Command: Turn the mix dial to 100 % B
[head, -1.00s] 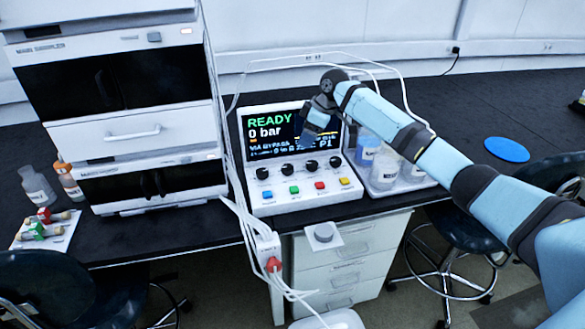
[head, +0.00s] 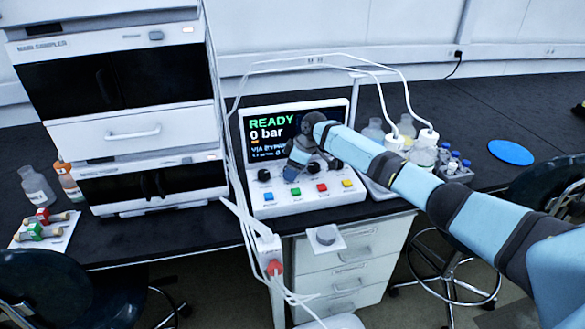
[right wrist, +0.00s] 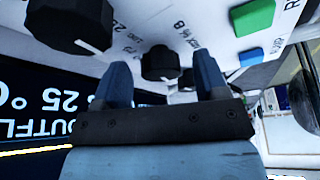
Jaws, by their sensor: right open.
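The mix dial (right wrist: 160,66) is a black knob with a "% B" marking beside it. It sits second from the left in the row on the control console (head: 262,208); in the head view my gripper hides it. My right gripper (head: 291,174) is down at the console face. In the right wrist view its two blue fingers (right wrist: 162,60) are open, one on each side of the dial; I cannot tell whether they touch it. The dial's pointer setting is not clear. The console screen (head: 268,128) reads "READY" and "0 bar". My left gripper is not in view.
Neighbouring black knobs (head: 264,175) (head: 336,164) flank the gripper closely. Blue (head: 269,197), green, red and yellow buttons lie in front. Bottles (head: 423,155) with tubes stand right of the console, and an instrument stack (head: 105,135) stands left. Bench around the blue disc (head: 511,152) is clear.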

